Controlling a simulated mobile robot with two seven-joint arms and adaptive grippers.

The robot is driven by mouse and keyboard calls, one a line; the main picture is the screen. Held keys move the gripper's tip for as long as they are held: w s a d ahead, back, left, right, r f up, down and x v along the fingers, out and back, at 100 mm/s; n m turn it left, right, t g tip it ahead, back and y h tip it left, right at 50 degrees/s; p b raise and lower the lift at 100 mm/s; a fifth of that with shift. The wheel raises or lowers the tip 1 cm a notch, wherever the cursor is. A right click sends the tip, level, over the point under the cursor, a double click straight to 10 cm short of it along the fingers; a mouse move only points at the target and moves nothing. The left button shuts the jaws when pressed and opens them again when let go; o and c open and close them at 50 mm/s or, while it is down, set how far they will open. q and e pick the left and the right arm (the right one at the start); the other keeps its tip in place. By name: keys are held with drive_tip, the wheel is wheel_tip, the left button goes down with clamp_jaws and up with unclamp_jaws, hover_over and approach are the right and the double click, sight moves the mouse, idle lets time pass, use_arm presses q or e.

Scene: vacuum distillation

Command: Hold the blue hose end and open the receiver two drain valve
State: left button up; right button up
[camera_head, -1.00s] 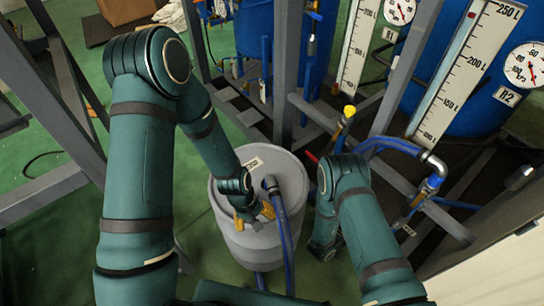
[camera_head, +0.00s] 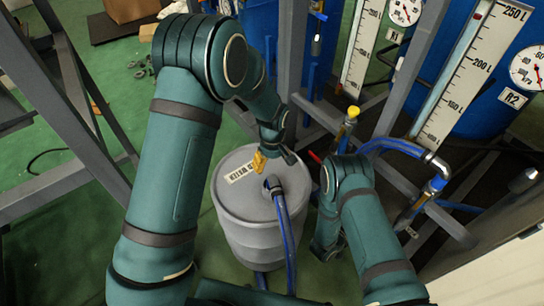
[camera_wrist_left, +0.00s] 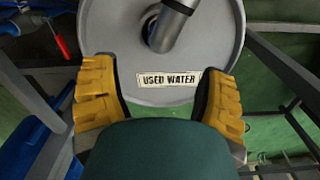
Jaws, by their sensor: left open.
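The blue hose (camera_head: 287,235) runs up the front of the grey drum and bends over its lid. Its grey metal end (camera_head: 273,185) points down at the lid; the end also shows in the left wrist view (camera_wrist_left: 170,27). My left gripper (camera_head: 261,161) is over the back of the lid, just behind the hose end. Receiver two is the blue tank (camera_head: 478,118) tagged R2 at the right. A red lever (camera_head: 314,157) shows beside my right arm. My right gripper is not visible.
The drum (camera_head: 262,239) carries a "USED WATER" label (camera_wrist_left: 168,78). Grey frame posts (camera_head: 290,70) and rails stand behind and right of it.

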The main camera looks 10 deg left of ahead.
sight(272, 181)
use_arm(q)
wheel_tip(272, 181, down, 11)
drive_tip(key=shift+r, duration=0.1)
idle(0.3)
